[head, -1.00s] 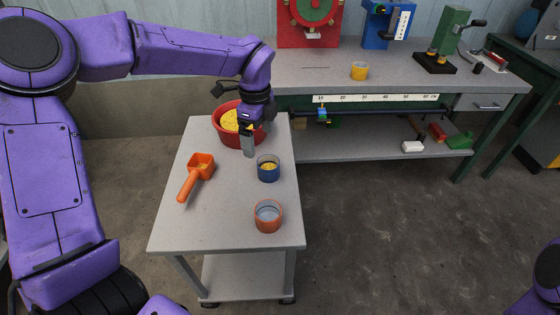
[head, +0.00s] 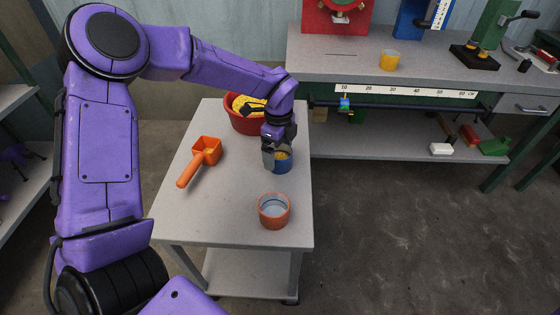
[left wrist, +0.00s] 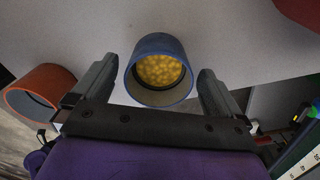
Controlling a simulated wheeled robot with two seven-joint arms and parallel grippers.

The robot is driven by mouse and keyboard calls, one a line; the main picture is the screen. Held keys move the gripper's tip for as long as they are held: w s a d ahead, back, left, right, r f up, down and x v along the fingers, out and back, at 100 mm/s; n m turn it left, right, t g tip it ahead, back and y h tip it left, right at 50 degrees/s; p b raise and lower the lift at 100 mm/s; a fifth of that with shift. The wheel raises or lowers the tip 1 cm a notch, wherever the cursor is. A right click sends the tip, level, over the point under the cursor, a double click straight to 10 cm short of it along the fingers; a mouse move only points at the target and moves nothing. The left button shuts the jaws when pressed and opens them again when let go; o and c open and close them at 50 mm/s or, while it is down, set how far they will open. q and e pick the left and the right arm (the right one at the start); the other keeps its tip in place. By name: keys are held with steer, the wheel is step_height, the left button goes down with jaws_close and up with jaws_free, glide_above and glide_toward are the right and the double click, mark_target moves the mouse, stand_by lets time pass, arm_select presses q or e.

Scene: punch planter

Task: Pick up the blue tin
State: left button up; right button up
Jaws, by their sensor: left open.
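The blue tin (head: 281,164) stands upright on the small grey table, partly hidden behind my left gripper (head: 269,160) in the head view. In the left wrist view, the blue tin (left wrist: 159,69) holds yellow pieces in its lower part. My left gripper (left wrist: 157,90) is open there, with one finger on each side of the tin and small gaps to it. The tin is not clamped. My right gripper does not show.
An orange-red tin (head: 274,211) stands nearer on the same table (head: 225,215). An orange scoop (head: 204,153) lies to the left. A red bowl (head: 240,122) with yellow contents stands behind. A workbench (head: 350,75) carries a yellow tin (head: 389,60) and several devices.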

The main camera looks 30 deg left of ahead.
arm_select(q)
steer(key=shift+f, duration=0.7)
steer(key=shift+d, duration=0.1)
steer(key=shift+c, duration=0.3)
steer(key=c, duration=1.1)
steer(key=shift+r, duration=0.1)
